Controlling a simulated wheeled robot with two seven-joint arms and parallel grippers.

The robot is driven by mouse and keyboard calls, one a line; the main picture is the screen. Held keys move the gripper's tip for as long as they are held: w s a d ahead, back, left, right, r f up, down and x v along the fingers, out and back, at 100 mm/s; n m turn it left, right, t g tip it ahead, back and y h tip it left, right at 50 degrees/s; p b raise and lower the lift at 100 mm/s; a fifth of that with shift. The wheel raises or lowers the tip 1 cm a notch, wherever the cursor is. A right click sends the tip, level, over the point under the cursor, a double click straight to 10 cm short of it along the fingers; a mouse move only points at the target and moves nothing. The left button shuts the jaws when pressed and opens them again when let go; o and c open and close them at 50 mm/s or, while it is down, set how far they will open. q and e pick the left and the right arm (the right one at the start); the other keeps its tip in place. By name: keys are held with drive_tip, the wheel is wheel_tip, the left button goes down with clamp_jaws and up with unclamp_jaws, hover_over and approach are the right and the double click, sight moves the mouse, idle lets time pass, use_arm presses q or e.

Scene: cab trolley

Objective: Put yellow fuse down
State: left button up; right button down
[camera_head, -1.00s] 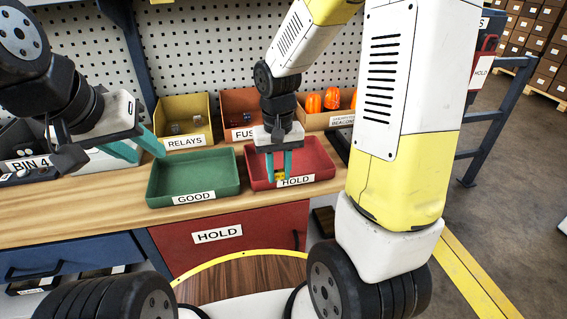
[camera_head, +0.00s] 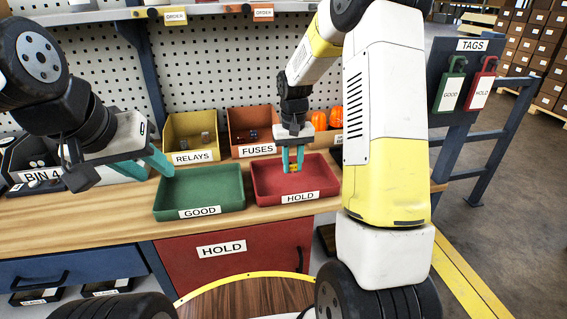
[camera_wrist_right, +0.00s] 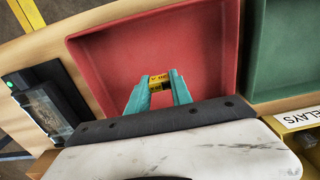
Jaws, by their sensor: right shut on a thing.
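The yellow fuse (camera_wrist_right: 159,81) is small, with dark marks. It is held between the teal fingertips of my right gripper (camera_wrist_right: 158,88) in the right wrist view. In the head view my right gripper (camera_head: 292,170) points down over the red HOLD tray (camera_head: 322,190), and the fuse shows small between its fingertips. The red tray looks empty otherwise. I cannot tell whether the fuse touches the tray floor. My left gripper (camera_head: 157,165) is apart from everything, above the counter left of the green GOOD tray (camera_head: 180,214), with its fingers spread and nothing between them.
The GOOD tray is empty. Behind the trays stand the RELAYS bin (camera_head: 195,157), the FUSES bin (camera_head: 257,150) and orange beacons (camera_head: 320,120). BIN 4 (camera_head: 40,176) is at the left. Green and red tags (camera_head: 480,92) hang at the right.

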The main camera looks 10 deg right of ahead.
sight(293, 171)
drive_tip(key=shift+w+f, duration=0.15)
drive_tip(key=shift+f, duration=1.65)
drive_tip(key=shift+f, duration=0.1)
drive_tip(key=c, duration=1.1)
unclamp_jaws()
drive_tip(key=shift+c, duration=0.2)
